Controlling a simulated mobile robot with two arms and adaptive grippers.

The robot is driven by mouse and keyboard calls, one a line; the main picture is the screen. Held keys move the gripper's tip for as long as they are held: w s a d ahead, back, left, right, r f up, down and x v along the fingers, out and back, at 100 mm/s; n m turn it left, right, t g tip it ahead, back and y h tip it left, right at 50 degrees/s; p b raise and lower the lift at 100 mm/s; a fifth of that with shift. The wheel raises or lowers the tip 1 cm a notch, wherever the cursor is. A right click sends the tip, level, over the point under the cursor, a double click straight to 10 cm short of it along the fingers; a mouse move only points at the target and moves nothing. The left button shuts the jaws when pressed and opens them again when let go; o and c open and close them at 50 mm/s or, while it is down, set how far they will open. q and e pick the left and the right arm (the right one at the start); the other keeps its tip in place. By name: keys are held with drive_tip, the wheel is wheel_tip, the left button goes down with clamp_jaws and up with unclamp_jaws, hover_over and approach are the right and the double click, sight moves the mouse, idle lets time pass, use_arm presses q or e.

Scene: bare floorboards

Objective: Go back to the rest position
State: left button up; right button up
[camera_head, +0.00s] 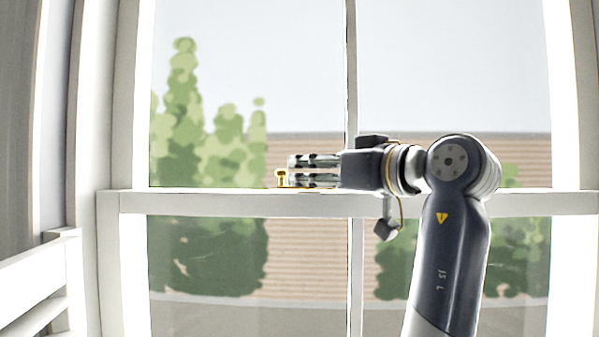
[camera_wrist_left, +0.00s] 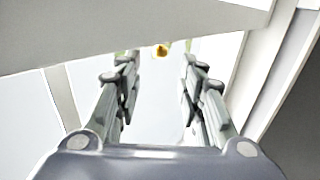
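My left gripper (camera_head: 292,170) reaches across the window from the lower right, its fingers pointing left at the height of the middle rail. In the left wrist view the two fingers (camera_wrist_left: 159,62) stand apart with nothing between them, so it is open. A small gold window catch (camera_head: 282,178) shows just beyond the fingertips. It also shows ahead of the gap between the fingers in the left wrist view (camera_wrist_left: 160,51). I cannot tell whether a finger touches it. My right gripper is in neither view.
The white window frame (camera_head: 225,203) with its middle rail and glass panes fills most of the head view. A white slatted rail (camera_head: 35,275) stands at the lower left. Trees and a brick-like wall show outside through the glass.

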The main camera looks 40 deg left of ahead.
use_arm(q)
drive_tip(key=shift+s+d, duration=0.15)
drive_tip(key=shift+d, duration=0.5)
